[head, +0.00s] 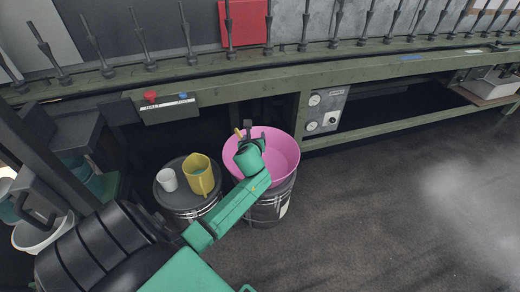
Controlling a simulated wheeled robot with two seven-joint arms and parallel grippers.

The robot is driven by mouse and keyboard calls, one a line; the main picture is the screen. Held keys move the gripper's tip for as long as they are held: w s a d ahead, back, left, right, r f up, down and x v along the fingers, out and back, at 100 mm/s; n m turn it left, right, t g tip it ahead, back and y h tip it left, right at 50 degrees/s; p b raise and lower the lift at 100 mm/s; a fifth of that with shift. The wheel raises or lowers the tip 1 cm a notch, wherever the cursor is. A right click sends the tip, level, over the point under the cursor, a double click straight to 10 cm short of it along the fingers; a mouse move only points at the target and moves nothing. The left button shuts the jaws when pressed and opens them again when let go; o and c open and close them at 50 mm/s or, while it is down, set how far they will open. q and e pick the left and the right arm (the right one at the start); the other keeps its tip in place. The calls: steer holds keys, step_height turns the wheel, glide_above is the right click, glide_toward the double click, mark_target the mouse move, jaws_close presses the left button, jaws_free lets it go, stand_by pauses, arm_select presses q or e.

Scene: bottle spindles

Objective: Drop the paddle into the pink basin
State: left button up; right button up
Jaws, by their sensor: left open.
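The pink basin (284,152) sits on top of a dark drum in front of the green machine. My left gripper (254,133) is over the left and back part of the basin, and it is open. A small yellow-orange piece (239,133) shows just left of the gripper at the basin's rim. It may be part of the paddle, but most of it is hidden and I cannot tell whether it touches the gripper. No other part of a paddle is clear. My right gripper is not in view.
A yellow jug (201,178) and a white cup (167,180) stand on a dark drum (185,205) left of the basin. The green machine rail (400,125) with spindles above runs behind. Dark floor at the right is clear.

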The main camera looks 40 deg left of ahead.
arm_select(q)
steer(key=p+v, duration=0.3)
steer(key=v, duration=0.9)
steer(key=shift+s+d+r, duration=0.15)
steer(key=shift+s+r, duration=0.05)
steer(key=shift+s, duration=0.05)
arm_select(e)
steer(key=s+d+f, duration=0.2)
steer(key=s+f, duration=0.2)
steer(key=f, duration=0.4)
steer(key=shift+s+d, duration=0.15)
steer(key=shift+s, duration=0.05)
